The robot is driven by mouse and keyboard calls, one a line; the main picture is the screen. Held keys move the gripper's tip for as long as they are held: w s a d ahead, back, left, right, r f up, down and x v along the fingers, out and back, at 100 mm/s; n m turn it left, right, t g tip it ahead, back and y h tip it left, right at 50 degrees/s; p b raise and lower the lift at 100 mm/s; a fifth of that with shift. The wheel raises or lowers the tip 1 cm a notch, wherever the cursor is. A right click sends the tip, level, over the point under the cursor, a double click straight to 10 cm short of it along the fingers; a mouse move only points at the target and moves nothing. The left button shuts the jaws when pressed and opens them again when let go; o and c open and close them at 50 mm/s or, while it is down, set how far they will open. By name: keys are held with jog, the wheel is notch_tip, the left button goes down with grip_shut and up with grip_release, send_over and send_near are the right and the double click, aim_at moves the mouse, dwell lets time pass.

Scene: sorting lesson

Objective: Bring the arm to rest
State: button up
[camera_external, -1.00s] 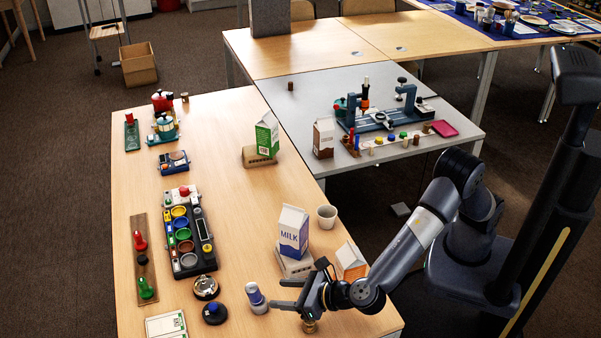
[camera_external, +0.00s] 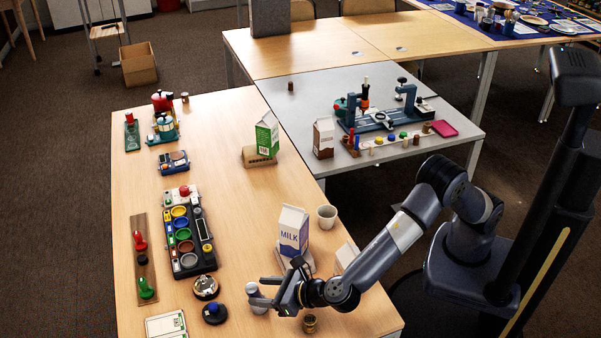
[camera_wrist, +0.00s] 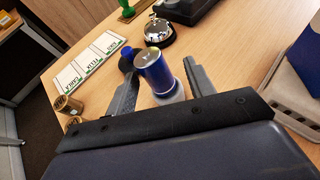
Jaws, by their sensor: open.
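My gripper (camera_external: 262,290) is low over the front of the wooden table, at the end of my bent arm. Its fingers are spread apart in the wrist view (camera_wrist: 157,62). In the external view the same cylinder (camera_external: 254,291) is partly covered by the fingers. I cannot tell whether either finger touches it.
A bell (camera_external: 205,287) and a blue-knobbed black disc (camera_external: 214,313) stand left of the gripper. A milk carton (camera_external: 293,232) stands behind it. A small brass-coloured cylinder (camera_external: 310,324) is close below my wrist. White labelled cards (camera_wrist: 90,60) lie nearby.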

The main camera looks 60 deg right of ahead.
notch_tip(320, 180, up, 10)
jog(key=p, duration=0.2)
jog(key=s+d+r+m+h+b, duration=0.4)
jog(key=s+d, duration=0.3)
jog(key=s, duration=0.4)
jog(key=shift+m+g+h, duration=0.3)
jog(key=shift+h, duration=0.3)
jog(key=f+b, duration=0.1)
jog(key=f, duration=0.5)
jog(key=f+b, duration=0.1)
jog(key=f, duration=0.5)
jog(key=f+b, duration=0.1)
jog(key=f, duration=0.5)
jog(key=shift+s+d+f, duration=0.15)
jog(key=shift+s+d, duration=0.1)
jog(key=shift+d, duration=0.05)
jog(key=shift+v, duration=1.15)
